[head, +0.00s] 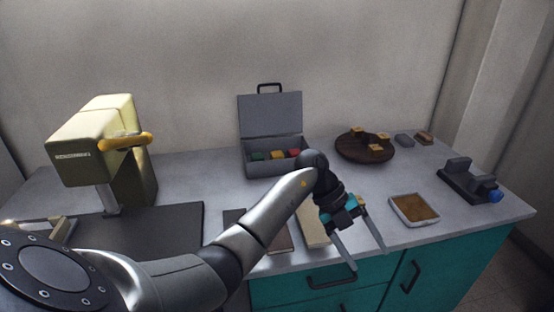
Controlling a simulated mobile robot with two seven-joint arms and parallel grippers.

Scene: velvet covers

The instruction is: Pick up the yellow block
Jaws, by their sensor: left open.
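A small yellow block (277,156) lies in the open grey case (262,171) at the back middle, between a green block (257,156) and a red block (294,153). Other yellowish blocks (376,148) stand on a dark round wooden board (350,154) at the back right. My left gripper (367,260) is open and empty, its two long fingers pointing down past the counter's front edge. It is in front of and to the right of the case, well apart from it. My right gripper is not in view.
A large yellow-cream machine (97,150) stands at the left beside a dark mat (180,225). A tray with a brown surface (414,208) and a dark vise-like fixture (468,180) are at the right. Flat pieces lie under my left arm. The counter between board and tray is clear.

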